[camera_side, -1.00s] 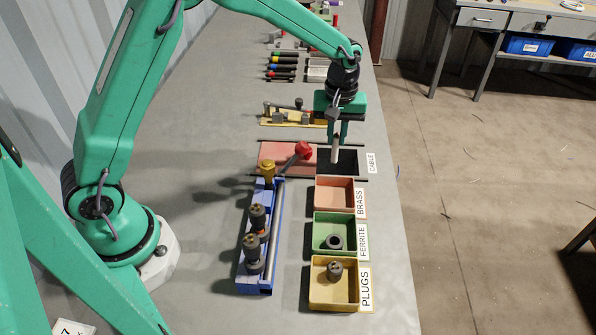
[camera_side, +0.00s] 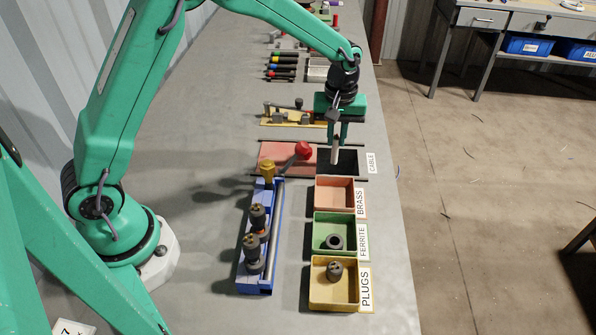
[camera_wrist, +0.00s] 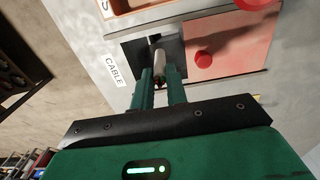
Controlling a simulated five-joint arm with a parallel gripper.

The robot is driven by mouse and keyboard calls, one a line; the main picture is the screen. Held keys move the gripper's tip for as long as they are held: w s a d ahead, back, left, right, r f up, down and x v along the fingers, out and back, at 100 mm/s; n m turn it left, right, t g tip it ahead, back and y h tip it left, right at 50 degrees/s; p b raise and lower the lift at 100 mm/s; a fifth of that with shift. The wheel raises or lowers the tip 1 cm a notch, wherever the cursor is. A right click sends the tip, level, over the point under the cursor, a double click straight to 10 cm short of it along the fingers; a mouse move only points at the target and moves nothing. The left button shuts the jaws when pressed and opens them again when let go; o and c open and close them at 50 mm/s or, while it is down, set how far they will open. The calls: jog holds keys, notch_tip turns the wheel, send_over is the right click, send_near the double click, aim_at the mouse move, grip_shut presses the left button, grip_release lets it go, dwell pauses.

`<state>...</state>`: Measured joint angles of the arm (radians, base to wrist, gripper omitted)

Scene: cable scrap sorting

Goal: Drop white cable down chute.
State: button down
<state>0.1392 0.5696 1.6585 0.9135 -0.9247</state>
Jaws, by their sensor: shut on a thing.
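The white cable (camera_wrist: 159,64) is a short pale piece between the fingers of my gripper (camera_wrist: 160,80), which is shut on it. It also shows in the side view (camera_side: 335,150), hanging roughly upright below my gripper (camera_side: 338,130). The chute (camera_side: 349,162) is a dark square opening beside the CABLE label (camera_side: 371,162). The cable is over this opening, and its lower end appears at or just above it. The wrist view also shows the dark chute (camera_wrist: 137,48) around the cable. I cannot tell how far the end reaches in.
A salmon plate with a red-knobbed lever (camera_side: 302,150) lies left of the chute. The BRASS bin (camera_side: 335,181) looks empty. The FERRITE bin (camera_side: 318,232) holds a ring and the PLUGS bin (camera_side: 318,285) a plug. A blue fixture (camera_side: 251,284) stands left of the bins.

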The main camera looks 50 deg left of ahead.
jog(key=shift+f, duration=0.6)
dwell(0.6)
jog(key=c, duration=1.3)
grip_release()
jog(key=shift+r, duration=0.1)
jog(key=shift+r, duration=3.4)
